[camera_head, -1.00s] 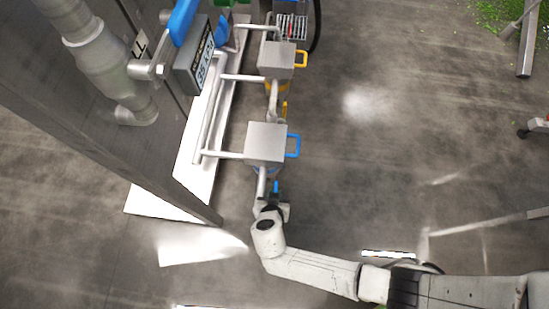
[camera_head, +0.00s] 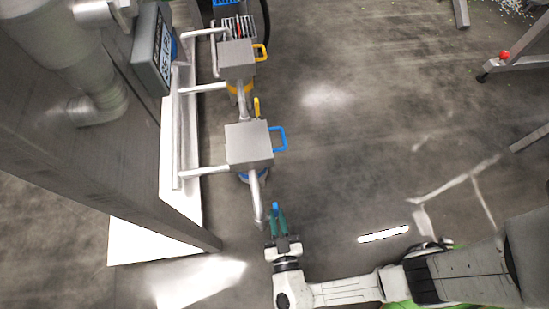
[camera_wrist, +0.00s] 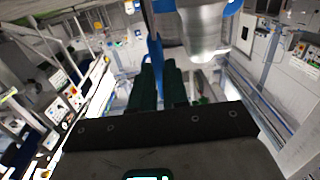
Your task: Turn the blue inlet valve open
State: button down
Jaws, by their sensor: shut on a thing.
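The blue inlet valve lever (camera_head: 275,208) is a narrow blue bar just right of the lower end of a grey pipe (camera_head: 257,195). My gripper (camera_head: 278,217), with dark green fingers, reaches it from below in the head view. The fingers are shut on the lever. In the wrist view the blue lever (camera_wrist: 154,48) rises from between the fingertips (camera_wrist: 159,66), left of a metal fitting (camera_wrist: 204,30). The fingers hide the gripped part, and how far the valve is turned cannot be told.
A grey box with a blue handle (camera_head: 279,139) stands above the pipe, and one with a yellow handle (camera_head: 261,53) stands farther up. A yellow lever (camera_head: 257,107) sits between them. White pipes and a tall cabinet (camera_head: 130,175) stand left.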

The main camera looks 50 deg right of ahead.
jog(key=shift+s+a+f+t, duration=0.1)
jog(key=shift+a+t, duration=0.05)
jog(key=shift+t, duration=0.15)
dwell(0.4)
jog(key=c, duration=1.4)
grip_release()
jog(key=shift+s, duration=0.15)
